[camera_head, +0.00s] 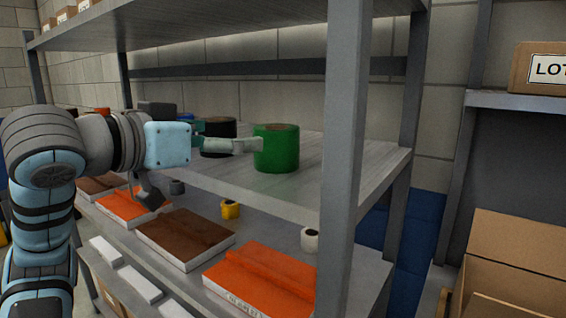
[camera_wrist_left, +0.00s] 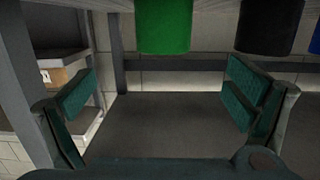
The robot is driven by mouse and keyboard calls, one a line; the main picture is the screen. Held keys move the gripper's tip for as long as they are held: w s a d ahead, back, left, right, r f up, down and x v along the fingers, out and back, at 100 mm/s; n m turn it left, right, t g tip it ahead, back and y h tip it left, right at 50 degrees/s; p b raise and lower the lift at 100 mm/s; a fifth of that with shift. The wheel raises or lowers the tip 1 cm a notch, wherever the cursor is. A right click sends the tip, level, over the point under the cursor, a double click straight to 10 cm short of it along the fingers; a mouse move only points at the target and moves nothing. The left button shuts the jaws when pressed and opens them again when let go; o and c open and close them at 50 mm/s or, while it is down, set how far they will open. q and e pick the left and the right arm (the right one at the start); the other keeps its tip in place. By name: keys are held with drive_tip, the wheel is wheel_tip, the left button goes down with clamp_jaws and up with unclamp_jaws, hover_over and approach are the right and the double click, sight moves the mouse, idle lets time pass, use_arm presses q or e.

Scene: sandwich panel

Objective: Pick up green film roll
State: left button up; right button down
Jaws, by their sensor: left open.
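The green film roll (camera_head: 276,150) stands upright on the middle shelf, near its front right part. It also shows at the top of the left wrist view (camera_wrist_left: 163,25), cut off by the frame edge. My left gripper (camera_head: 228,138) is level with the shelf top, to the left of the green roll. Its near finger overlaps the roll's left edge in the head view; I cannot tell whether they touch. In the left wrist view the jaws (camera_wrist_left: 160,92) are wide apart with nothing between the pads. My right gripper is not in view.
A black roll (camera_head: 220,130) stands just behind my left gripper, with a blue item beyond it. A grey shelf post (camera_head: 343,150) rises at the front right. The lower shelf holds orange (camera_head: 262,275) and brown (camera_head: 185,235) packs and small rolls. Bare shelf lies right of the green roll.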

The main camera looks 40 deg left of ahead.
sight(276, 132)
use_arm(q)
drive_tip(key=w+p, duration=0.3)
drive_tip(key=w, duration=0.1)
drive_tip(key=w+p, duration=0.7)
drive_tip(key=shift+w+a+p, duration=0.25)
drive_tip(key=shift+w+p, duration=0.05)
drive_tip(key=shift+w, duration=0.1)
drive_tip(key=shift+w+f, duration=0.3)
drive_tip(key=shift+w, duration=0.25)
drive_tip(key=shift+w+f, duration=0.3)
drive_tip(key=shift+w, duration=0.25)
drive_tip(key=shift+w+f, duration=0.1)
drive_tip(key=shift+s, duration=0.25)
drive_tip(key=c, duration=1.4)
